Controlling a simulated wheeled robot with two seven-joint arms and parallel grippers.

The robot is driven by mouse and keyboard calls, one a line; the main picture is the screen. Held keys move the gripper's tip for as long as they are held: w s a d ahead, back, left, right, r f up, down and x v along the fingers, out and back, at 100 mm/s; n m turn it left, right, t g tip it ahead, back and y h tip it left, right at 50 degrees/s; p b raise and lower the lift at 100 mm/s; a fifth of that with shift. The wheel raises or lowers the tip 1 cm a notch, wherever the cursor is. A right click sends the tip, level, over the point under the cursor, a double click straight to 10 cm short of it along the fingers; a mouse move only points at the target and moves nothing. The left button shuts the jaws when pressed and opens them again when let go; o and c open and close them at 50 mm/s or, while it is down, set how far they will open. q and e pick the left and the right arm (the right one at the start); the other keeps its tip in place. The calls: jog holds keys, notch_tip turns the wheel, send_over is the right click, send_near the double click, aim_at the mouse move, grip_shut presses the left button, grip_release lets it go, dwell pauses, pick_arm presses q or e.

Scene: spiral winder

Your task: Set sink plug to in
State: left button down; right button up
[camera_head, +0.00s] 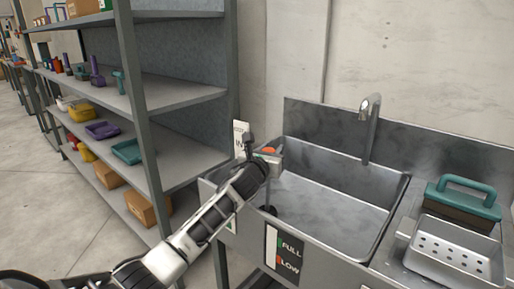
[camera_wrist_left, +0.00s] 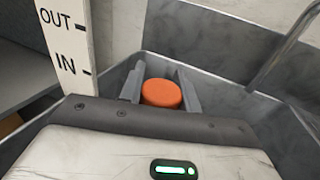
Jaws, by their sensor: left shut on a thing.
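The sink (camera_head: 330,205) is a grey metal basin against the wall. An orange round knob (camera_head: 269,150) shows at its far left corner; it looks like the handle of the sink plug. A white scale plate (camera_head: 241,138) stands beside it; in the left wrist view the plate (camera_wrist_left: 68,40) reads OUT above IN, each with a black tick. My left gripper (camera_head: 271,157) is at the knob. In the left wrist view its two grey fingers stand on either side of the orange knob (camera_wrist_left: 161,93), shut on it. The knob's stem is hidden. My right gripper is out of view.
A faucet (camera_head: 370,118) rises behind the basin. A perforated metal tray (camera_head: 455,262) and a teal-handled block (camera_head: 463,200) are on the right. A FULL/LOW gauge (camera_head: 283,252) is on the sink's front. A shelf rack (camera_head: 175,92) stands close on the left.

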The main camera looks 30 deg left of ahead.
pick_arm(q)
jog(key=shift+f, duration=0.45)
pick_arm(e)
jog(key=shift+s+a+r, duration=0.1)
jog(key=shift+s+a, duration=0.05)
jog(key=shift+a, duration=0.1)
pick_arm(q)
jog(key=c, duration=1)
grip_release()
jog(key=shift+r, duration=0.1)
jog(key=shift+s, duration=0.1)
jog(key=shift+s, duration=0.2)
jog(key=s+d+p, duration=0.1)
jog(key=s+d, duration=0.1)
jog(key=s, duration=1.3)
jog(key=shift+d, duration=0.3)
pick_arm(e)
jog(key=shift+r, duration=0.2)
pick_arm(q)
jog(key=shift+s, duration=0.1)
